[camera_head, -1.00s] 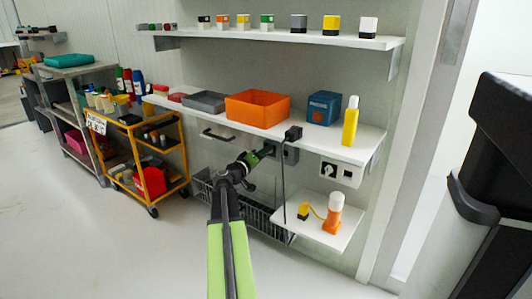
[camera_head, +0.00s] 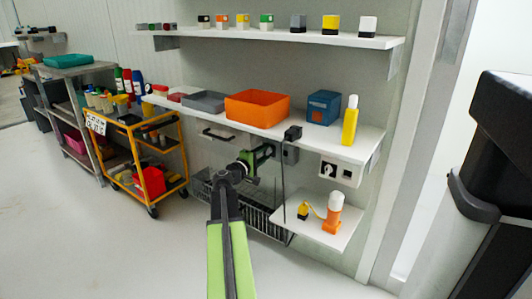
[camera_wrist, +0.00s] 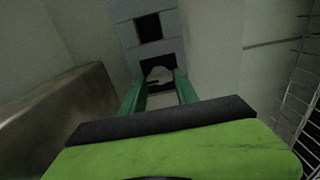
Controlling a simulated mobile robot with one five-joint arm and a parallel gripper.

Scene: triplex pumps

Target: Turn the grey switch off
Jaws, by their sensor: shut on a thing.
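The grey switch (camera_head: 291,154) is a grey box on the wall, under the long shelf. In the wrist view, a grey panel (camera_wrist: 159,50) with two dark square openings stands just beyond my fingers. My gripper (camera_head: 271,150) is at the left side of the switch in the head view. In the wrist view, the two green fingers of my gripper (camera_wrist: 159,80) reach the lower opening, with a small part between them. They are shut on this part of the switch. The fingers and the dim light hide its exact position.
A black cable (camera_head: 284,180) hangs close to the right of my gripper. A wire basket (camera_head: 262,219) and a small lower shelf (camera_head: 322,228) are below. The long shelf (camera_head: 318,137) above carries an orange bin (camera_head: 257,109). The floor at left is clear.

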